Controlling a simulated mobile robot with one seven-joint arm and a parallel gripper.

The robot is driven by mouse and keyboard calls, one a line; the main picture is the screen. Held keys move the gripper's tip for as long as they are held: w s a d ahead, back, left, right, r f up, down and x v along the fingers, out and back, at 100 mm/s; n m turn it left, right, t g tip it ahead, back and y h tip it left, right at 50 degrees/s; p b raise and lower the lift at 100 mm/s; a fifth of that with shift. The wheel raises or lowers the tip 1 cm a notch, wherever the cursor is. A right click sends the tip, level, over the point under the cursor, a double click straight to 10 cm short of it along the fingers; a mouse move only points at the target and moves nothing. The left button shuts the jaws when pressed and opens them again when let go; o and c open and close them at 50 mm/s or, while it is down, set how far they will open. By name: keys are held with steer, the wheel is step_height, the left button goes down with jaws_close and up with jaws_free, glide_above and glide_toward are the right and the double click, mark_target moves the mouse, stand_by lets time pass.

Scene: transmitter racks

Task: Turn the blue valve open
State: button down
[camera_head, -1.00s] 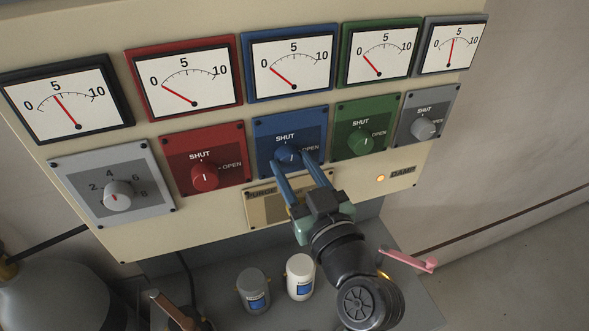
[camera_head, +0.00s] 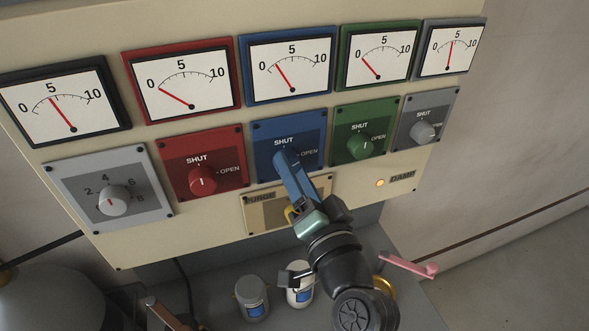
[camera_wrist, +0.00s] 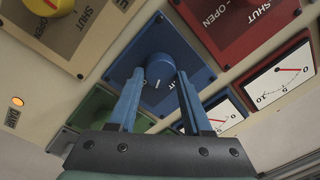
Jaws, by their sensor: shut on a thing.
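The blue valve is a round blue knob (camera_wrist: 160,68) with a white pointer line, on a blue plate (camera_head: 263,134) marked SHUT in the middle of the panel. My gripper (camera_head: 285,154) is shut on the knob; in the wrist view its two blue fingers stand on either side of it.
A red valve (camera_head: 202,180) lies left of the blue plate and a green valve (camera_head: 360,145) right of it. A yellow knob (camera_wrist: 48,4) is on the PURGE plate below. Two small jars (camera_head: 252,296) and a pink handle (camera_head: 410,265) are under the panel.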

steer(key=m+p, duration=0.1)
steer(key=m, duration=0.4)
steer(key=shift+f+h+p, duration=0.1)
steer(key=shift+h+p, duration=0.2)
steer(key=shift+p, duration=0.05)
steer(key=shift+m, duration=0.4)
steer(key=shift+c, duration=1.7)
jaws_free()
steer(key=b+v, duration=0.5)
steer(key=v, duration=0.8)
steer(key=shift+f, duration=0.2)
